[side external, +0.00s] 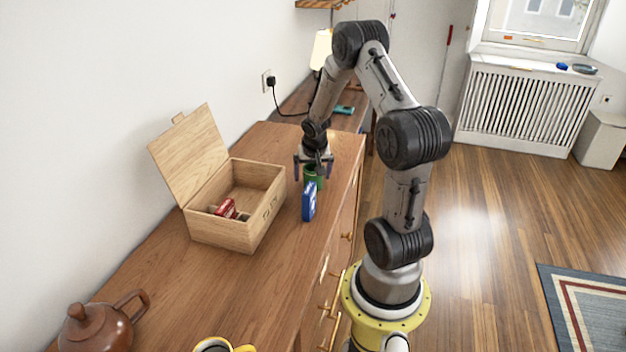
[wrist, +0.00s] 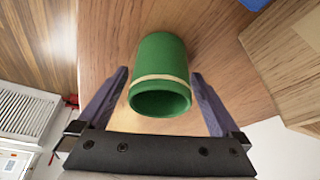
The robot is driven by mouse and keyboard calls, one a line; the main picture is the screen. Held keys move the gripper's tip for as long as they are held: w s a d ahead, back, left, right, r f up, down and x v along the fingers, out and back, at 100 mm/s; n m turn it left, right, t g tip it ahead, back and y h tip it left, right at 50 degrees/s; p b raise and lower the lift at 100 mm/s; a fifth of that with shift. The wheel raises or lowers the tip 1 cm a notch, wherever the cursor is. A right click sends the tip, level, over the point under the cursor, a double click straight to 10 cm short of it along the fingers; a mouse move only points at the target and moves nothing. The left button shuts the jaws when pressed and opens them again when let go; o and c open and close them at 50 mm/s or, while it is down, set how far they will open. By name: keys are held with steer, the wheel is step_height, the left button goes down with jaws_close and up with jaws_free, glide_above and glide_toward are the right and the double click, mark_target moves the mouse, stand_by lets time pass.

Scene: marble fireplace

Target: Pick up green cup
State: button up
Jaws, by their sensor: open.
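The green cup (side external: 312,178) stands on the wooden cabinet top, partly hidden behind a blue box and my gripper in the side view. In the wrist view the green cup (wrist: 161,72) has a pale band near its open rim and lies between my fingers. My gripper (side external: 313,172) is above and around the cup's upper part, pointing down. In the wrist view my gripper (wrist: 162,82) is open, with a finger on each side of the cup and visible gaps between fingers and cup.
A blue box (side external: 309,201) stands close in front of the cup. An open wooden box (side external: 262,200) with a red item (side external: 226,208) inside is to the left. A brown teapot (side external: 98,325) and a yellow mug (side external: 222,346) are at the near end. The cabinet top (side external: 190,290) is clear between.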

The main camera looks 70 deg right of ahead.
steer(key=c, duration=1.4)
steer(key=shift+c, duration=0.2)
steer(key=shift+r, duration=0.1)
